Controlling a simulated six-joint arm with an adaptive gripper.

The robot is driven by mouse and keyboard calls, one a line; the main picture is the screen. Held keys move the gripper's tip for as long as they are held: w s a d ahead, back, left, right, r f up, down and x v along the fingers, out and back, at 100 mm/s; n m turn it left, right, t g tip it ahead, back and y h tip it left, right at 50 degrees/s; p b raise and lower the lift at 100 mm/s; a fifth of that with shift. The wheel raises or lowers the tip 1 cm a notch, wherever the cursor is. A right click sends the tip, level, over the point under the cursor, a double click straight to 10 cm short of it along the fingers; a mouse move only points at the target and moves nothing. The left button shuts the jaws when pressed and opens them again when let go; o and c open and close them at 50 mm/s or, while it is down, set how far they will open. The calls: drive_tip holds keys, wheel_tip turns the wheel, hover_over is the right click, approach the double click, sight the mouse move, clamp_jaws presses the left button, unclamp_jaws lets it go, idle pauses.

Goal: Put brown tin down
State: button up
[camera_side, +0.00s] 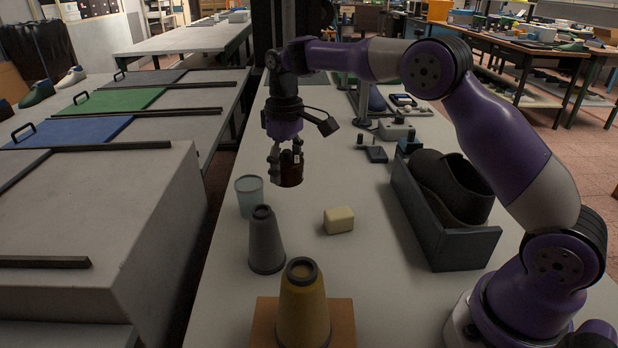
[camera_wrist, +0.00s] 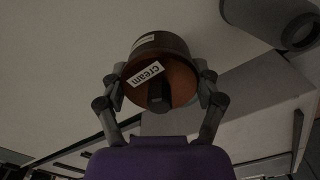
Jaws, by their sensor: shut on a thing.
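The brown tin (camera_side: 289,169) is held in my gripper (camera_side: 285,160) above the pale table, apart from the surface. In the wrist view the brown tin (camera_wrist: 165,62) sits between the two fingers of my gripper (camera_wrist: 160,88), which press on its sides. A white label reading "cream" and a dark knob show on its near face. In the side view the fingers hide part of the tin.
Below the tin stand a clear cup (camera_side: 249,196), a grey cone (camera_side: 265,240), a yellow cone (camera_side: 302,305) on a wooden board, and a cream block (camera_side: 339,220). A dark box (camera_side: 455,245) holding a dark shoe-like form is at right. The table's left edge is near the cup.

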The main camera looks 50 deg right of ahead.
hover_over(306, 194)
wheel_tip(306, 194, down, 5)
drive_tip(key=shift+f, duration=2.15)
drive_tip(key=shift+f, duration=0.1)
drive_tip(key=o, duration=1.3)
